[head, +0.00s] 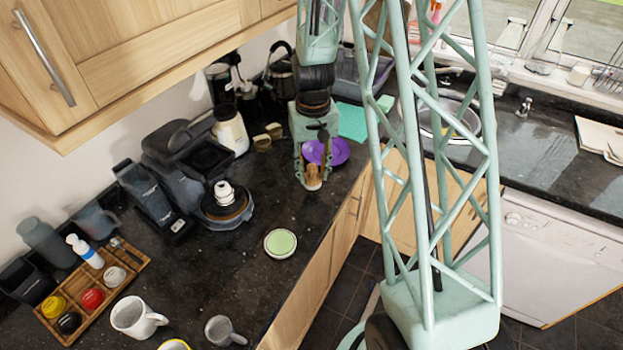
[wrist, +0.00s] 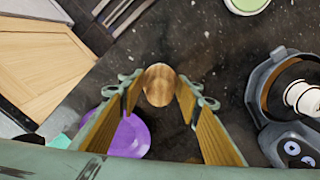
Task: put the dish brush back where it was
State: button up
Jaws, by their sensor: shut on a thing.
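My gripper (head: 313,180) is above the dark counter, near its front edge, pointing down. It is shut on the dish brush (head: 313,173), of which a light brown wooden end shows below the fingertips. In the wrist view, the brush's rounded wooden end (wrist: 159,85) sits between the fingertips of my gripper (wrist: 160,92). The rest of the brush is hidden, and I cannot tell whether its end touches the counter.
A purple plate (head: 338,153) lies just behind my gripper, with a teal mat (head: 352,123) further back. A coffee machine (head: 190,165) stands to the left. A green-topped round dish (head: 280,243) lies nearer. A wooden caddy (head: 122,284) holds several items. The sink (head: 437,124) is at the right.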

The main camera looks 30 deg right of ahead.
aim_at(311, 179)
jog(key=shift+w+f, duration=0.15)
jog(key=shift+w, duration=0.25)
jog(key=shift+f, duration=1.6)
jog(key=shift+f, duration=0.25)
jog(key=o, duration=0.9)
jog(key=shift+r, duration=0.1)
jog(key=shift+r, duration=0.15)
jog(key=shift+r, duration=6)
jog(key=shift+r, duration=0.15)
